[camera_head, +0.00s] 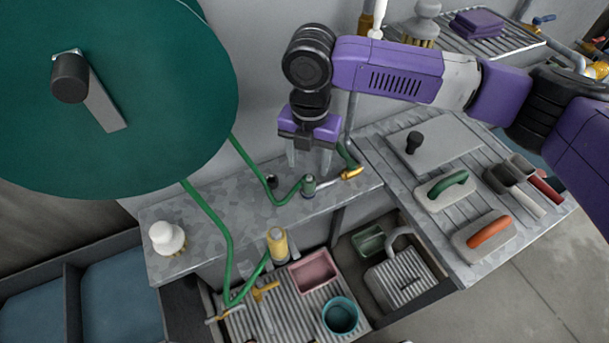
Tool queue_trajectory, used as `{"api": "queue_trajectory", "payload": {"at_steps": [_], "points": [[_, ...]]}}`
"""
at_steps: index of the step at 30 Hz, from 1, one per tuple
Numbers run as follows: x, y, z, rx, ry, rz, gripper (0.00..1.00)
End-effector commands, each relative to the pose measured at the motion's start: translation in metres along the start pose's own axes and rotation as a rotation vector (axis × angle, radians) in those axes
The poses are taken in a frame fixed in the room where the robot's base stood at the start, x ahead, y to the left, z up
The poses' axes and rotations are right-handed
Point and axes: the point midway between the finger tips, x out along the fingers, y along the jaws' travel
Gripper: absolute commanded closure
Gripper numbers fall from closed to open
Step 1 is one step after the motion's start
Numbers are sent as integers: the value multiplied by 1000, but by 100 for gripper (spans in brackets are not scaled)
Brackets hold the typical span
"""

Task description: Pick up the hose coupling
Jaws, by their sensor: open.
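A small grey-green hose coupling (309,187) stands upright on the grey speckled bench top (200,213), with a green hose running into it from the left. My gripper (309,165) points down just above the coupling. Its two pale fingers are spread on either side, with a gap between them and nothing held. The fingertips look close to the coupling's height, but I cannot tell the exact depth gap.
A brass fitting (351,173) lies right of the coupling. A large green disc (150,120) fills the upper left.

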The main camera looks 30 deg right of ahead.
Motion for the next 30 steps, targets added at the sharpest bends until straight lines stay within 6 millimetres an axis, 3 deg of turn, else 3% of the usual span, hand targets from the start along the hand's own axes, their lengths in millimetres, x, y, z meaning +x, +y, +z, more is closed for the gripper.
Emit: {"api": "queue_trajectory", "payload": {"at_steps": [15,24,30], "points": [[61,-1,-2,2,0,-2,45],[67,-1,-2,1,-1,-1,45],[67,-1,-2,1,-1,-1,82]]}}
